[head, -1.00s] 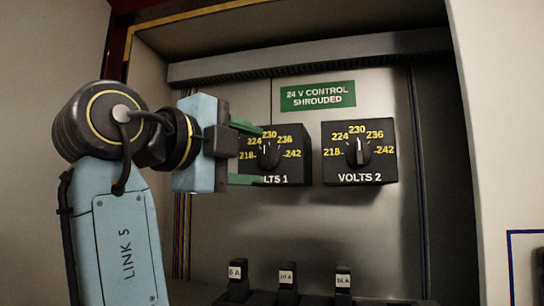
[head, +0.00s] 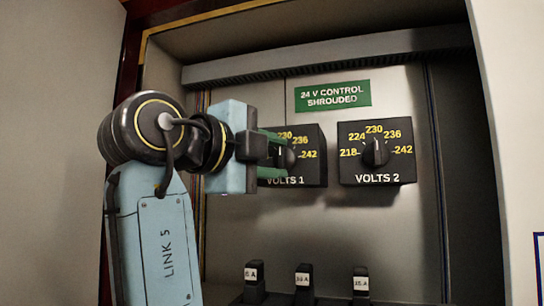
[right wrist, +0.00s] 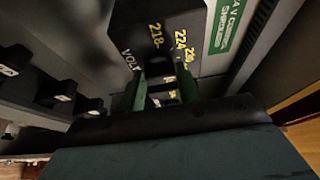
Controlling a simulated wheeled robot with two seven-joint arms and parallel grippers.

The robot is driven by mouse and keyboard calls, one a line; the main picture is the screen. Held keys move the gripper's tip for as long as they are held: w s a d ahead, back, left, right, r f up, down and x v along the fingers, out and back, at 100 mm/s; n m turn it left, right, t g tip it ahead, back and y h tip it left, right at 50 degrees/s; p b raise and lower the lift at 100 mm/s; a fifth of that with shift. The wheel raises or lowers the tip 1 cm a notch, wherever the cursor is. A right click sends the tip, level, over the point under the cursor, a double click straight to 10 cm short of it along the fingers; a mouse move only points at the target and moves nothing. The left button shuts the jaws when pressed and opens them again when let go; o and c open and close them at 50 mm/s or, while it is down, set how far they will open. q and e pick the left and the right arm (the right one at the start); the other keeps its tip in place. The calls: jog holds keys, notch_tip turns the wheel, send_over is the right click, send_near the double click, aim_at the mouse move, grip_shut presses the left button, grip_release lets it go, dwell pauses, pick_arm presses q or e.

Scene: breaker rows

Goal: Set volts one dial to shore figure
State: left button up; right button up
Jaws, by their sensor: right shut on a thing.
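The VOLTS 1 dial (head: 306,170) is a black box with yellow figures on the grey panel. Its 230, 236 and 242 show in the head view; the left figures are hidden behind my gripper. The box also shows in the right wrist view (right wrist: 165,12), with 218 and 224 readable. My right gripper (head: 281,157) has its green fingers above and below the round knob (head: 289,158) and is shut on it. The knob's pointer is partly hidden, so I cannot read its setting surely. My left gripper is not in view.
The VOLTS 2 dial (head: 376,180) is close on the right, its pointer up near 230. A green label (head: 333,95) reads 24 V CONTROL SHROUDED. Several black breaker switches (head: 303,285) stand below. Cabinet walls close in both sides.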

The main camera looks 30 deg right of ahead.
jog(key=shift+f+n+t+h+b, duration=0.2)
jog(key=shift+n+h+b, duration=0.1)
jog(key=shift+n+b, duration=0.65)
jog(key=shift+f+n+t+h+b, duration=0.2)
jog(key=shift+n+h+b, duration=0.1)
jog(key=shift+n+b, duration=0.6)
jog(key=n+t+b, duration=0.1)
jog(key=n, duration=0.1)
jog(key=n+h+b, duration=0.1)
jog(key=n+b, duration=0.1)
jog(key=n, duration=0.1)
jog(key=shift+s+d+f+t, duration=0.1)
jog(key=shift+t, duration=0.3)
jog(key=n+t+b, duration=0.1)
jog(key=n, duration=0.2)
jog(key=n+t+b, duration=0.1)
jog(key=n, duration=0.2)
jog(key=shift+s+d+t+b, duration=0.1)
jog(key=shift+t+b, duration=0.2)
jog(key=shift+t, duration=0.1)
jog(key=shift+s+n+t+y+b, duration=0.1)
jog(key=shift+n+t+y+b, duration=0.35)
jog(key=shift+n, duration=0.7)
jog(key=shift+n+t+y+b, duration=0.15)
jog(key=shift+n+t, duration=0.5)
jog(key=shift+n, duration=0.75)
jog(key=o, duration=1)
jog(key=shift+c, duration=0.2)
